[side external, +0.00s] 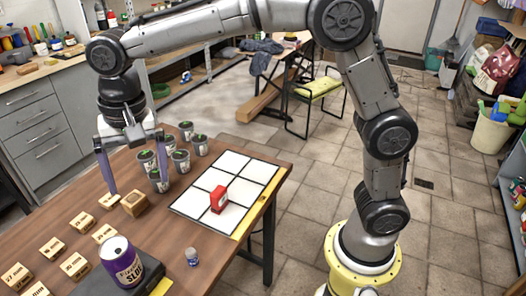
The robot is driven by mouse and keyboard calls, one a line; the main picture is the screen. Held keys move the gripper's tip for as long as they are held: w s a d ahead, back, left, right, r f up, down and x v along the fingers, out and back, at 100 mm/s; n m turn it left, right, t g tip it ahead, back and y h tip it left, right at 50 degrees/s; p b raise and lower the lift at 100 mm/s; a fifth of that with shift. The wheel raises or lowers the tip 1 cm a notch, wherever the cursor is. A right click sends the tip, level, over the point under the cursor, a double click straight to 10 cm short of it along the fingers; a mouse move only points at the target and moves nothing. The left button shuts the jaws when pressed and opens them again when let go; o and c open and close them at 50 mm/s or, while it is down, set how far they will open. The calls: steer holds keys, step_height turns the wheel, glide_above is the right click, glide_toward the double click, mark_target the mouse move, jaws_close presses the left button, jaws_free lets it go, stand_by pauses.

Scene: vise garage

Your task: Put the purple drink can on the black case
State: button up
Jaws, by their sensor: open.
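The purple drink can (122,264) with a silver top stands upright near the front left of the table. It appears to rest on the black case (153,270), a flat dark box whose middle the can hides. My gripper (139,187) is open, its two purple fingers wide apart and pointing down. It is behind the can and apart from it, above or around a small wooden block (134,203); the exact height is hard to tell. Nothing is held between the fingers.
Several labelled wooden blocks (83,222) lie on the left of the table. Several cups with green contents (180,161) stand behind, close to my right finger. A red box (218,199) sits on a white grid board (233,161). A small blue-and-white container (192,257) stands right of the case.

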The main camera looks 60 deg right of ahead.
steer(key=s+d+r+n+t, duration=0.1)
steer(key=s+d+r+n, duration=0.1)
steer(key=s+d, duration=0.45)
steer(key=s+d+r+n+t, duration=0.1)
steer(key=s+d+r+t, duration=0.15)
steer(key=s+d, duration=0.35)
steer(key=s+d+f+n+t, duration=0.1)
steer(key=s+d+f+n, duration=0.3)
steer(key=s+d, duration=0.3)
steer(key=s+f, duration=0.1)
steer(key=s, duration=0.3)
steer(key=shift+s+d+h, duration=0.25)
steer(key=shift+d+h, duration=0.05)
steer(key=shift+d, duration=0.05)
